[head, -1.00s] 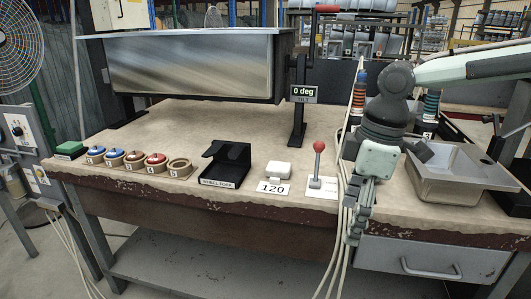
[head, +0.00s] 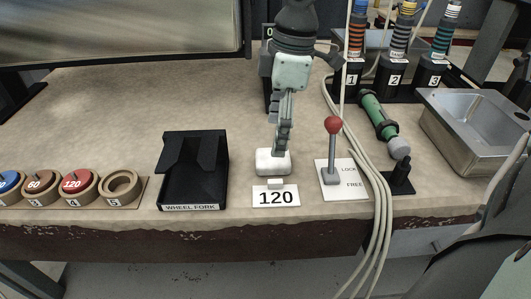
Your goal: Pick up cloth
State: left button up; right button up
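A small white block with rounded edges (head: 273,163) sits on the bench behind the label "120" (head: 276,198); it looks like the folded cloth, but its texture is too small to confirm. My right gripper (head: 282,150) points down right at it, with the fingertips at its top back edge. The fingers are seen edge-on and overlap, so their gap and any grip on the cloth cannot be made out. The cloth appears to rest on the bench. My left gripper is not in view.
A black wheel fork holder (head: 195,175) stands left, with round pucks (head: 77,184) in holders beyond. A red-knobbed lever (head: 333,126), hanging cables (head: 378,190), a green-handled tool (head: 377,117) and a metal sink (head: 470,130) are right. The bench's back left is clear.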

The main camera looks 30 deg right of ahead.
aim_at(273, 161)
jog(key=f, duration=0.6)
jog(key=shift+a+f+b, duration=0.1)
jog(key=shift+a+b, duration=0.15)
jog(key=shift+b, duration=0.05)
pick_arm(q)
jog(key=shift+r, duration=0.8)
pick_arm(e)
jog(key=shift+c, duration=0.6)
jog(key=c, duration=1.1)
